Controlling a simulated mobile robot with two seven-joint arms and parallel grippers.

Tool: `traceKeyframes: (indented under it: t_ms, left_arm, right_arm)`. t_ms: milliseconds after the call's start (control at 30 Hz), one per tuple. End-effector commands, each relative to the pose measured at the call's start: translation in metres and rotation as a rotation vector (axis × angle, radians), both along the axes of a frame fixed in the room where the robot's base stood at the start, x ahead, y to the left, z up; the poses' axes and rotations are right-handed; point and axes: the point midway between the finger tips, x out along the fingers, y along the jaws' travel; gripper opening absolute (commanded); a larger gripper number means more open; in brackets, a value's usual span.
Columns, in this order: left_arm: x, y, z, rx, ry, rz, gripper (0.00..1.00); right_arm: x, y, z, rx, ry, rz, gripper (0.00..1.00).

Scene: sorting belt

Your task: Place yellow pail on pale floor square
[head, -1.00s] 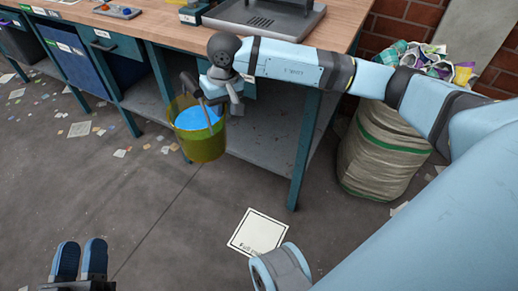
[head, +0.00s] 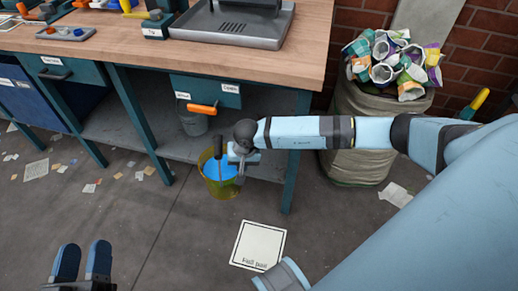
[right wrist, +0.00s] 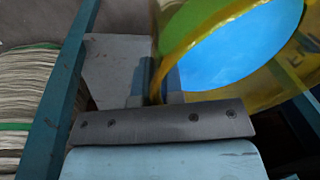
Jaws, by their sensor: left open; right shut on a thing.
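The yellow pail (head: 219,190), see-through with a bright blue inside, is in the head view in front of the workbench, upright. My right gripper (head: 238,160) is shut on its rim; the right wrist view shows the fingers (right wrist: 160,84) on the yellow rim (right wrist: 190,45). I cannot tell how far the pail's bottom is above the floor. The pale floor square (head: 258,246), white with a dark outline and lettering, lies bare, nearer to me and right of the pail. My left gripper (head: 82,264) is open and empty at the lower left.
The workbench (head: 290,60) has a leg (head: 297,150) just right of the pail. A grey bucket (head: 193,124) stands on its lower shelf. A sack of cups (head: 365,150) stands at the right. Paper scraps lie on the floor; the area around the square is mostly clear.

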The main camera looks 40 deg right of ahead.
Motion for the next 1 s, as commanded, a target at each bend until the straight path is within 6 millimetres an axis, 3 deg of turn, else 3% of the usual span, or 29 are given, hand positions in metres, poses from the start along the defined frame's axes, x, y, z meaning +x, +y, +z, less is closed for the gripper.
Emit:
traceKeyframes:
  t_ms: [33,100,333,433,600,767,1000]
  left_arm:
    - [0.0,0.0,-0.002,0.002,0.003,-0.002,0.51]
    - [0.0,0.0,-0.004,0.005,0.012,-0.005,0.51]
    - [0.001,-0.001,-0.011,0.017,0.035,-0.015,0.51]
    - [0.002,-0.001,-0.012,0.021,0.036,-0.017,0.51]
    - [0.004,-0.001,-0.014,0.03,0.041,-0.019,0.51]
    - [0.003,-0.001,-0.033,0.049,0.077,-0.028,0.51]
    - [0.002,-0.004,-0.071,0.109,0.17,-0.066,0.51]
  right_arm:
    - [-0.013,-0.005,-0.03,-0.003,0.005,-0.045,0.0]
    - [-0.032,-0.011,-0.067,-0.007,0.005,-0.105,0.0]
    - [-0.097,-0.029,-0.164,-0.015,-0.001,-0.255,0.0]
    - [-0.119,-0.034,-0.19,-0.015,-0.003,-0.291,0.0]
    - [-0.142,-0.039,-0.214,-0.014,-0.004,-0.324,0.0]
    - [-0.146,-0.04,-0.239,-0.013,-0.005,-0.332,0.0]
    - [-0.146,-0.039,-0.298,-0.013,-0.004,-0.331,0.0]
